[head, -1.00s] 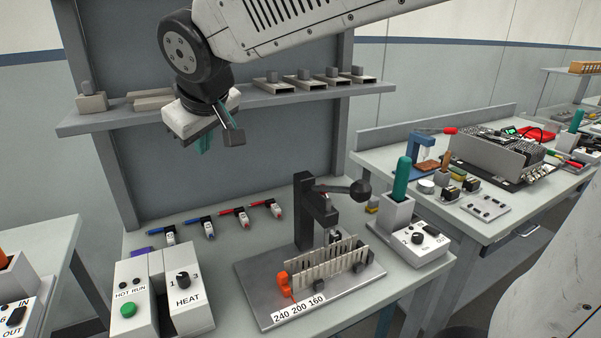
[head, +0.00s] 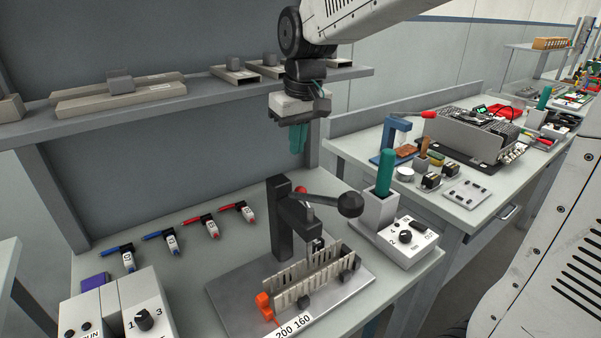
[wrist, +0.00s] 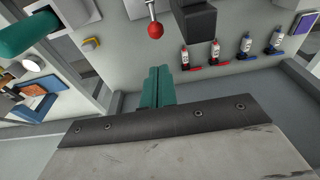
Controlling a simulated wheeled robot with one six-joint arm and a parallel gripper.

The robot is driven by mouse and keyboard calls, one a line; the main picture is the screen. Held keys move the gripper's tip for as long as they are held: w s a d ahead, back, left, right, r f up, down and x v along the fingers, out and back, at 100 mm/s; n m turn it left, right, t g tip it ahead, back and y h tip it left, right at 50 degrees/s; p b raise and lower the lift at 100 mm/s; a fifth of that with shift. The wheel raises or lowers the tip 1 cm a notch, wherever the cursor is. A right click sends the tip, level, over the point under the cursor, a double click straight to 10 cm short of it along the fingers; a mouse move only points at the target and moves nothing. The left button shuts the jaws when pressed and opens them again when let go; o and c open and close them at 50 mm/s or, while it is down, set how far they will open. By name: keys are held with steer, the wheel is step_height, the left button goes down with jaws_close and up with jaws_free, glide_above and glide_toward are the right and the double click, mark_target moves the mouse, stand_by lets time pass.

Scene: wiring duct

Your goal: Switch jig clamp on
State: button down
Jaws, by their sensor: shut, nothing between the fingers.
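The jig clamp (head: 285,222) is a dark upright post on a grey base plate (head: 235,307). A dark lever arm with a black ball (head: 350,204) reaches right from its top. A small red knob (head: 301,190) shows behind the arm. In the wrist view a red ball (wrist: 155,29) on a thin metal rod shows beside a dark block. A pale slotted duct (head: 310,278) lies on the plate under the clamp. My gripper (head: 298,150) points down, shut and empty, above and behind the clamp. Its teal fingers also show in the wrist view (wrist: 158,88), apart from the red ball.
A box with a dial (head: 405,237) and a teal-handled tool in a grey holder (head: 379,212) stand right of the plate. Red and blue tools (head: 170,242) lie at the back left. A shelf (head: 210,93) runs behind my gripper. A HEAT box (head: 145,308) is front left.

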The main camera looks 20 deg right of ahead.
step_height(320, 180, down, 10)
steer(key=w, duration=0.1)
steer(key=shift+w+a, duration=0.15)
steer(key=shift+w, duration=0.2)
steer(key=shift+r, duration=0.1)
